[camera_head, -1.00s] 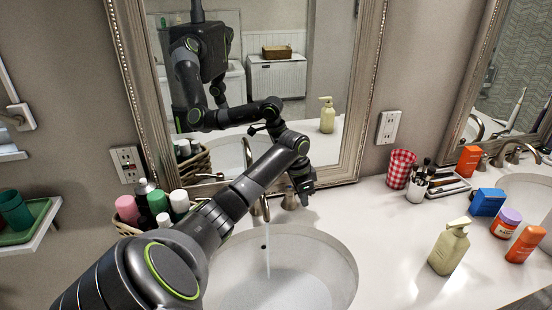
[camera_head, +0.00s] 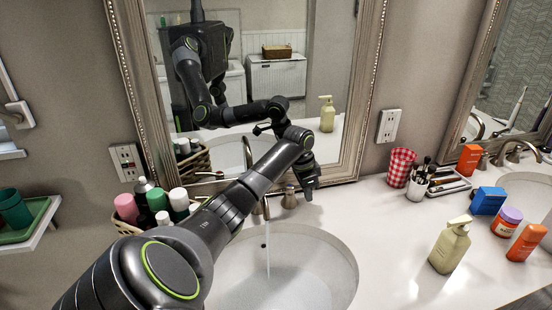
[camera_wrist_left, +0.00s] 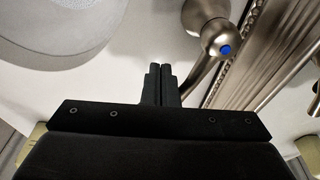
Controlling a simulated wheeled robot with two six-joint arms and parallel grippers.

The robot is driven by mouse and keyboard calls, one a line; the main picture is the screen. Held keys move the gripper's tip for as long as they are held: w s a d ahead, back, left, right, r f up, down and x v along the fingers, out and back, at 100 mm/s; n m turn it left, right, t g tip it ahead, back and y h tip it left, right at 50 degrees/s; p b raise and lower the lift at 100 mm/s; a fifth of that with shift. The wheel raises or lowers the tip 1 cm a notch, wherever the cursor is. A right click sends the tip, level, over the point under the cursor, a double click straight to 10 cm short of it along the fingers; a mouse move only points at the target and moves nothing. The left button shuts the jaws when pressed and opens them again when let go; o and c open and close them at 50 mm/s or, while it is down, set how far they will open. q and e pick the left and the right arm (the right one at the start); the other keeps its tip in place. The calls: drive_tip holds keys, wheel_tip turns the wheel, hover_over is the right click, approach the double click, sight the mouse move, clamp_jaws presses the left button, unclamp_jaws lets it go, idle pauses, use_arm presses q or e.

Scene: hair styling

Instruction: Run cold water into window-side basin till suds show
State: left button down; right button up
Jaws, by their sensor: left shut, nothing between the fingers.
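The near white basin (camera_head: 330,240) is set in the counter at the lower middle, partly behind my left arm. A thin stream of water (camera_head: 267,250) falls into it from the faucet (camera_head: 256,208), which my arm partly hides. A pale patch of water (camera_head: 290,290) lies at its bottom; I cannot tell if it is suds. The cold handle (camera_head: 289,198) stands right of the spout; the left wrist view shows its blue dot (camera_wrist_left: 226,50). My left gripper (camera_head: 309,193) is shut and empty, just right of the handle; its fingers (camera_wrist_left: 163,75) also show in the left wrist view.
A basket of bottles (camera_head: 125,228) stands left of the basin. A soap pump bottle (camera_head: 450,246) stands to the right. A checkered cup (camera_head: 401,167), brush cup (camera_head: 416,188) and several small containers lie toward the second basin (camera_head: 530,190). The mirror (camera_head: 345,100) rises close behind the faucet.

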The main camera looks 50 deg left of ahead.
use_arm(q)
drive_tip(key=shift+w+a+b, duration=0.25)
drive_tip(key=shift+w, duration=0.2)
drive_tip(key=shift+w+a+b, duration=0.2)
drive_tip(key=shift+w, duration=0.25)
drive_tip(key=shift+a, duration=0.1)
drive_tip(key=shift+w+a+b, duration=0.25)
drive_tip(key=shift+w+b, duration=0.1)
drive_tip(key=shift+s+d+r+p, duration=0.15)
drive_tip(key=shift+d+r+p, duration=0.1)
drive_tip(key=shift+p, duration=0.65)
drive_tip(key=shift+s+d+f+p, duration=0.15)
drive_tip(key=shift+d+p, duration=0.1)
drive_tip(key=shift+p, duration=0.15)
wheel_tip(320, 180, up, 7)
drive_tip(key=p, duration=0.8)
drive_tip(key=shift+f, duration=0.1)
